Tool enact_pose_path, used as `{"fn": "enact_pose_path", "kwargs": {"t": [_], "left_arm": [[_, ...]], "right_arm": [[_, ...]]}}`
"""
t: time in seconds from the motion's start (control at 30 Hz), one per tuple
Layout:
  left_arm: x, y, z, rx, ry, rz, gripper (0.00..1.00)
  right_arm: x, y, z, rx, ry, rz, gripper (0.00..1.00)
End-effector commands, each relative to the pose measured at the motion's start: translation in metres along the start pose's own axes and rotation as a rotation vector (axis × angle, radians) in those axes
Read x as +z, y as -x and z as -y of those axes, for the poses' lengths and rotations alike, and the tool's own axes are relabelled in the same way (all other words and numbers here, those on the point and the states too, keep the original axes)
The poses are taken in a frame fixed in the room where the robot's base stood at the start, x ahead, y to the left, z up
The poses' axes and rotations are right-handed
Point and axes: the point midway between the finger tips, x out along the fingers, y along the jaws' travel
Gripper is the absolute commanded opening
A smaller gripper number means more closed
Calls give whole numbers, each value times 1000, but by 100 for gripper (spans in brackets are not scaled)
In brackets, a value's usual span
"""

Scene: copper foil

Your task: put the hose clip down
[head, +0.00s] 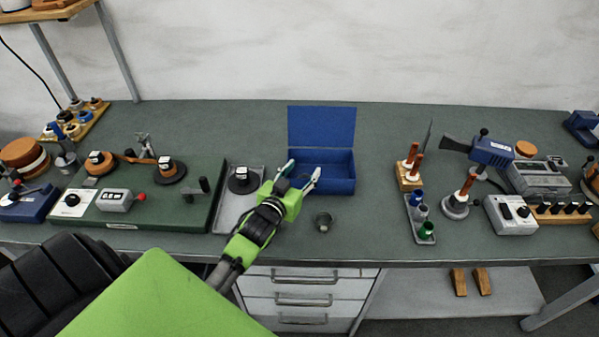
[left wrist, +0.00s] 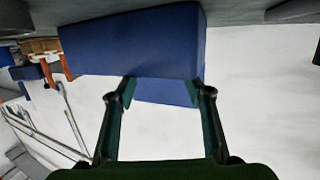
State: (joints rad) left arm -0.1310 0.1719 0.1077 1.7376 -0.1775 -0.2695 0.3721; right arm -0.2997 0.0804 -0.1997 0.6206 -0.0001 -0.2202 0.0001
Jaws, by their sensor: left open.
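My left gripper (head: 303,171) is open over the front left part of the open blue box (head: 340,187). Its two fingers are spread apart with nothing seen between them. In the left wrist view the gripper (left wrist: 163,88) is also open, and the blue box (left wrist: 135,45) fills the space just past its fingertips. I cannot make out a hose clip for certain. The box's inside is partly hidden. My right gripper is not in view.
A grey tray (head: 228,208) with a black-based knob piece and a green board (head: 150,216) with fittings lie to the left. A rack of coloured cylinders (head: 420,225) and wooden-handled tools stand to the right. The bench (head: 370,215) is clear between box and rack.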

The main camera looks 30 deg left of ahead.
Motion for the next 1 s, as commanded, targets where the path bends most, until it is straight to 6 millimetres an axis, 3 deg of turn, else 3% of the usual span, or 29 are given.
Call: {"fn": "enact_pose_path", "kwargs": {"t": [0.17, 0.5, 0.7, 1.0], "left_arm": [[-11, 6, 0, -1, 0, 5, 48], [-7, 77, 0, 0, 1, 4, 48], [-8, 109, 1, -1, 0, 4, 48], [-11, 123, 0, -1, 0, 2, 48]], "right_arm": [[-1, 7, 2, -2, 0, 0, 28], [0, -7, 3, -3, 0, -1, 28], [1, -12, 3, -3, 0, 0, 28], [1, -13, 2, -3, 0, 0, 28]]}}
